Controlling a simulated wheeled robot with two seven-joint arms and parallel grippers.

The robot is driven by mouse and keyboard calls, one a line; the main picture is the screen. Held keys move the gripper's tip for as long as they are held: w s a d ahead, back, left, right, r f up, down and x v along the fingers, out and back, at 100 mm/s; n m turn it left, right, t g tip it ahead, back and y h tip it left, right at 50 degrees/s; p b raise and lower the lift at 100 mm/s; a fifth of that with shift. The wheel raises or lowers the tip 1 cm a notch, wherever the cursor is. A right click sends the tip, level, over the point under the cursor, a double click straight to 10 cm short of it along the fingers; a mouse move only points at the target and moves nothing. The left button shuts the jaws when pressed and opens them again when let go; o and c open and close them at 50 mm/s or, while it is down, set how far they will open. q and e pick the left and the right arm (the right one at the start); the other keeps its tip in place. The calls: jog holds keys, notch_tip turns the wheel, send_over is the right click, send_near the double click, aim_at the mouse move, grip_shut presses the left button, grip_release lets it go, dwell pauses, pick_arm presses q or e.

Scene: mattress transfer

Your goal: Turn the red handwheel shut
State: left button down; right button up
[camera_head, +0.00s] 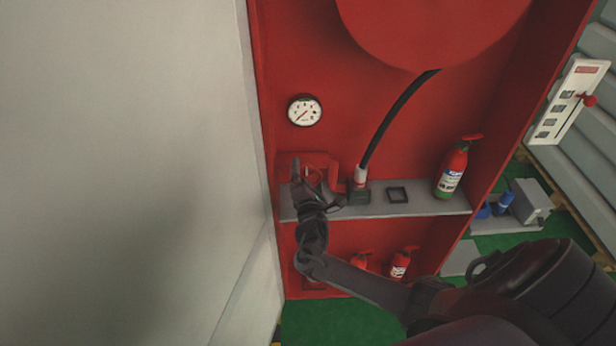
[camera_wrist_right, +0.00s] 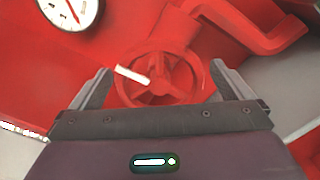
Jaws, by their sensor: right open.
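The red handwheel (camera_wrist_right: 178,78) has spokes, a round hub and one pale stripe on a spoke. In the right wrist view it sits between the two fingers of my right gripper (camera_wrist_right: 160,85), which are spread apart on either side of its rim. I cannot tell whether either finger touches the rim. In the head view the right gripper (camera_head: 308,178) reaches into the red cabinet at the left end of the shelf, and it largely hides the handwheel. My left gripper is in neither view.
A pressure gauge (camera_head: 304,110) is on the back wall above. A black hose (camera_head: 396,115) runs from the big red reel (camera_head: 430,30) to the shelf (camera_head: 425,207). A fire extinguisher (camera_head: 452,172) stands at the shelf's right. A pale panel (camera_head: 130,170) fills the left.

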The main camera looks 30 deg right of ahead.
jog(key=b+v, duration=0.1)
jog(key=v, duration=0.6)
jog(key=shift+s+f, duration=0.1)
